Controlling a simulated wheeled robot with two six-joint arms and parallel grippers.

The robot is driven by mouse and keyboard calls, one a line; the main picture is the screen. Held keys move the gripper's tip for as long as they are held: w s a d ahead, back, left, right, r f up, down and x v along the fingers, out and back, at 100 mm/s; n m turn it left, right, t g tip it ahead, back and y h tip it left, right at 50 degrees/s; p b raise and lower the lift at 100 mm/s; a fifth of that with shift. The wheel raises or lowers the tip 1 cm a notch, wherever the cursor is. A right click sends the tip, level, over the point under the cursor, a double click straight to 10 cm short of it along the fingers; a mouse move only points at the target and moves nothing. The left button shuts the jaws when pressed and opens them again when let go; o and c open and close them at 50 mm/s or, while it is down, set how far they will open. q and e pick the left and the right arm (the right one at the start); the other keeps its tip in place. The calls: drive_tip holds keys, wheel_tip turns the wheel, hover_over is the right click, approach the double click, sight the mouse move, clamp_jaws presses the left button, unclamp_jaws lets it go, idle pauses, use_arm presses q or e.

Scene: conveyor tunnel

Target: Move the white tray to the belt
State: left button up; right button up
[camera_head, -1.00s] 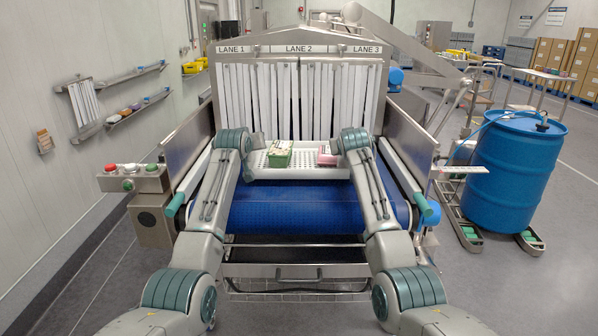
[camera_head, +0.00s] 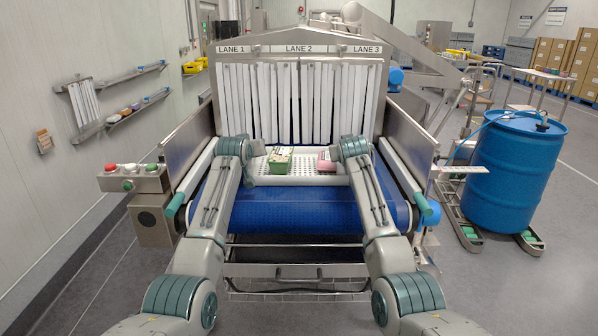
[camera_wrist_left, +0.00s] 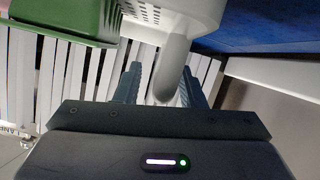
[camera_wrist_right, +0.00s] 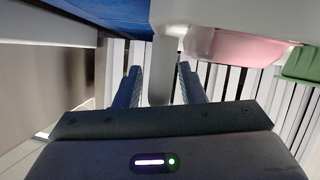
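The white tray (camera_head: 258,181), with perforated floor, is on the blue belt (camera_head: 295,213) in front of the strip curtain. It holds a green box (camera_head: 280,160) and a pink box (camera_head: 326,161); both appear partly in the wrist views. My left gripper (camera_wrist_left: 160,78) is at the tray's left side, fingers spread on either side of a white handle (camera_wrist_left: 174,66), with a gap visible. My right gripper (camera_wrist_right: 159,75) is at the right side, fingers apart around the other handle (camera_wrist_right: 160,68). In the head view the fingers are hidden behind my wrists.
Steel side walls (camera_head: 410,155) flank the belt, and white curtain strips (camera_head: 300,100) hang beyond the tray. A button box (camera_head: 133,178) stands left, a blue drum (camera_head: 512,170) right. The near belt is clear between my arms.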

use_arm(q)
drive_tip(key=v, duration=1.2)
use_arm(e)
drive_tip(key=v, duration=1.2)
use_arm(q)
drive_tip(key=shift+f, duration=0.1)
